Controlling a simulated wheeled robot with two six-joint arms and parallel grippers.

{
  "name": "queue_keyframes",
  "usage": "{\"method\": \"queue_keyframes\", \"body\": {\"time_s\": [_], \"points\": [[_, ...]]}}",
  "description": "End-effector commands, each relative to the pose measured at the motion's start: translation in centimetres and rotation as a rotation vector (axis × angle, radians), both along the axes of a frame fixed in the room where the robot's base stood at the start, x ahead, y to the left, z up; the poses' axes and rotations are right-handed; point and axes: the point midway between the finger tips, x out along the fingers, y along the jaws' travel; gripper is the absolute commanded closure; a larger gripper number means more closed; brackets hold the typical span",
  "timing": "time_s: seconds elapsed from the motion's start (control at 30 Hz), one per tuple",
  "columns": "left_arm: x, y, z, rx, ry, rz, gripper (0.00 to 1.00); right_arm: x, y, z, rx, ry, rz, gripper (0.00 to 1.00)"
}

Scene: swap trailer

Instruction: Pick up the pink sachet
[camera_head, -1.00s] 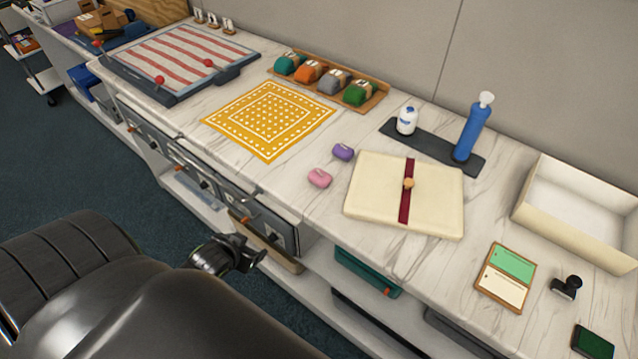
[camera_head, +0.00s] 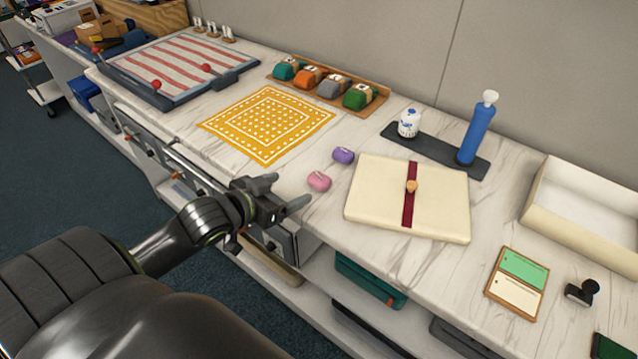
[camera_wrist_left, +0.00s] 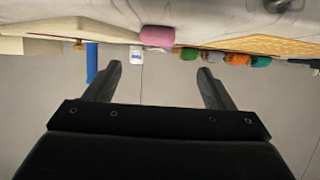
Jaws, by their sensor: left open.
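The pink sachet (camera_head: 319,181) lies on the marble counter near its front edge. A purple sachet (camera_head: 343,155) lies just behind it, to its upper right. My left gripper (camera_head: 290,192) is open and empty at the counter's front edge, a little left of the pink sachet and apart from it. In the left wrist view the pink sachet (camera_wrist_left: 157,36) shows at the top, beyond and between the two open fingers (camera_wrist_left: 158,80). Most of the purple sachet is hidden behind it there. My right gripper is not in view.
A cream folder with a red band (camera_head: 370,205) lies right of the sachets. A yellow patterned cloth (camera_head: 245,130) lies to the left. Behind are a tray (camera_head: 377,103) of coloured bundles and a blue bottle (camera_head: 474,130). Drawers sit below the counter edge. Counter around the sachets is clear.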

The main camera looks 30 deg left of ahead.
Motion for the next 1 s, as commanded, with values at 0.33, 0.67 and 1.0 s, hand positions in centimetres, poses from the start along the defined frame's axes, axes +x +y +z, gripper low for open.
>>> {"method": "queue_keyframes", "body": {"time_s": [0.33, 0.67, 1.0], "points": [[5.6, -0.6, -2.3, -0.002, -0.001, 0.002, 0.24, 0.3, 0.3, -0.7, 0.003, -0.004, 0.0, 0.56], [8.0, -1.2, -3.3, -0.004, 0.0, 0.002, 0.24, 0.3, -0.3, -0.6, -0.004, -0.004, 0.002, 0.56], [11.3, -1.8, -4.8, 0.0, 0.001, 0.001, 0.24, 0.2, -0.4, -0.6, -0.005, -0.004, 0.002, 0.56]]}}
